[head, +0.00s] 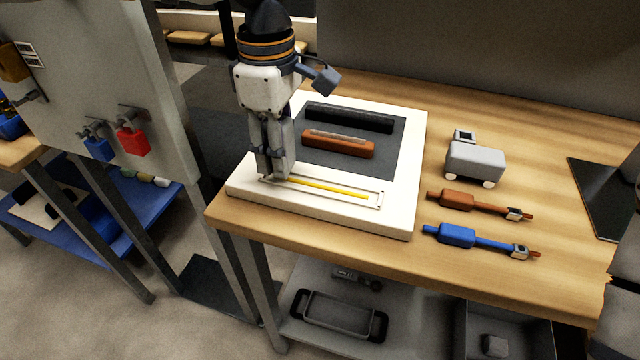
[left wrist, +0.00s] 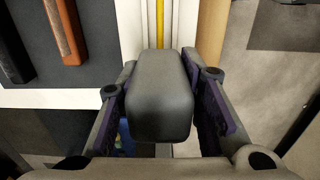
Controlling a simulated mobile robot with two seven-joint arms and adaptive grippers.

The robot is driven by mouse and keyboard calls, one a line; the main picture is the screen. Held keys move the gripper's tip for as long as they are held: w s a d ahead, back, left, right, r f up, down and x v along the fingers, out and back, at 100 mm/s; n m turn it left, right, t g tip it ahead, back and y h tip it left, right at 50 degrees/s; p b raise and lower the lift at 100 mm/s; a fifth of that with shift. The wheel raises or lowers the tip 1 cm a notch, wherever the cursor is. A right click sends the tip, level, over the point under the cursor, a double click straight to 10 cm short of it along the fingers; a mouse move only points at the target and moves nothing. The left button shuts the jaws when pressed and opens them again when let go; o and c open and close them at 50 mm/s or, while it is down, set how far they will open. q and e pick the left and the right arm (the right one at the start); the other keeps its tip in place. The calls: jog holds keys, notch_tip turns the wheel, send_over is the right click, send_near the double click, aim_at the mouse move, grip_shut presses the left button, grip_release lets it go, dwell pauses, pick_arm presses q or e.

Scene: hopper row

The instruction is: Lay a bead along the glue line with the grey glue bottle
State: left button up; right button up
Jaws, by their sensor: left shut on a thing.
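My left gripper (head: 272,170) comes down over the near left end of a white board (head: 395,216) on the wooden bench. It is shut on the grey glue bottle (left wrist: 160,95), which fills the space between the fingers in the left wrist view. In the head view the fingers hide most of the bottle. The yellow glue line (head: 325,188) runs to the right from the fingers inside a pale frame on the board. It also shows beyond the bottle in the left wrist view (left wrist: 160,25). Whether the bottle tip touches the board is hidden. My right gripper is not in view.
A black bar (head: 350,117) and a red-brown bar (head: 338,146) lie on the board's dark mat. Right of the board are a grey wheeled block (head: 475,160), a brown tool (head: 460,200) and a blue tool (head: 460,236). A grey panel (head: 130,80) stands left of the bench.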

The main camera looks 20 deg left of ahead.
pick_arm(q)
jog(key=shift+a, duration=0.6)
jog(key=shift+r, duration=1)
jog(key=shift+r, duration=2.05)
jog(key=shift+d, duration=0.15)
